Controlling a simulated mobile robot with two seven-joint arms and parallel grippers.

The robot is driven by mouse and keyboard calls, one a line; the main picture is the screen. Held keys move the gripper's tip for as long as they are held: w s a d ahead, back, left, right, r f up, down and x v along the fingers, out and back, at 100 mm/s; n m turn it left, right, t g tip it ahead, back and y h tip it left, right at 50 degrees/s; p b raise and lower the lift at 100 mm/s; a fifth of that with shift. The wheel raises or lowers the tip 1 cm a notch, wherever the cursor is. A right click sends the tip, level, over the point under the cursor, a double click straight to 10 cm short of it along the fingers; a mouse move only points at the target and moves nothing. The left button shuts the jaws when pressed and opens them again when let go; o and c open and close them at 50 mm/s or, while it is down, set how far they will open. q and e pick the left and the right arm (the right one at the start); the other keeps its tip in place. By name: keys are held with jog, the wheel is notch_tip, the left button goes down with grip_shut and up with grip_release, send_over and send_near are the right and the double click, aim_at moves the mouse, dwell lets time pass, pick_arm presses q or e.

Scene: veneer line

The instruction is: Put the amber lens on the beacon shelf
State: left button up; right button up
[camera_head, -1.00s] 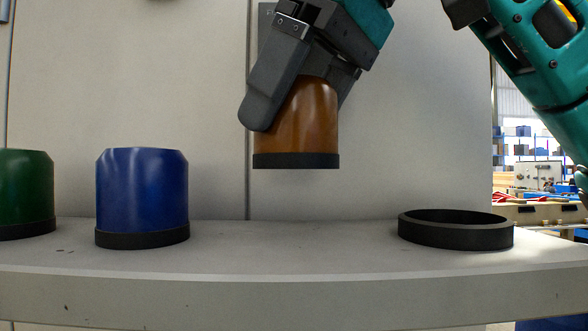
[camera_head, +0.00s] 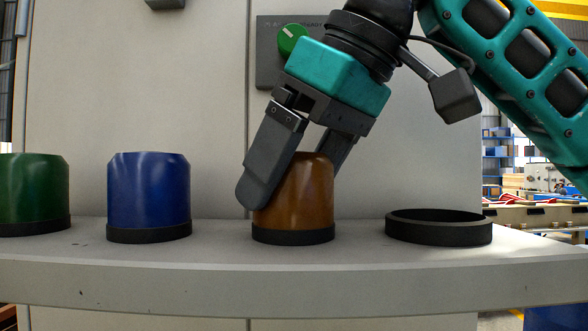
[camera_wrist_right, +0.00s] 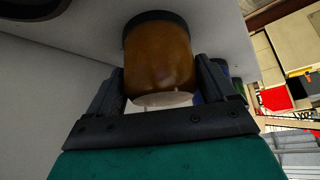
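The amber lens (camera_head: 300,195), an orange-brown cup shape with a black band at its base, is upright on the grey shelf (camera_head: 200,270). Its base is level with that of the blue lens beside it and appears to touch the shelf. My right gripper (camera_head: 295,180) reaches down at a slant from the upper right, shut on the amber lens with one finger on each side. The wrist view shows the lens (camera_wrist_right: 158,60) between the two fingers, with little or no gap. My left gripper is not in view.
A blue lens (camera_head: 148,195) and a green lens (camera_head: 32,190) stand to the left on the shelf. An empty black ring (camera_head: 438,232) lies to the right, a short gap from the amber lens. A panel with a green knob (camera_head: 292,39) is on the wall behind my gripper.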

jog(key=shift+o, duration=1.3)
jog(key=shift+r, duration=0.15)
jog(key=shift+r, duration=0.3)
jog(key=v, duration=1.1)
jog(key=shift+d+r, duration=0.15)
jog(key=shift+d, duration=0.05)
jog(key=shift+s, duration=0.1)
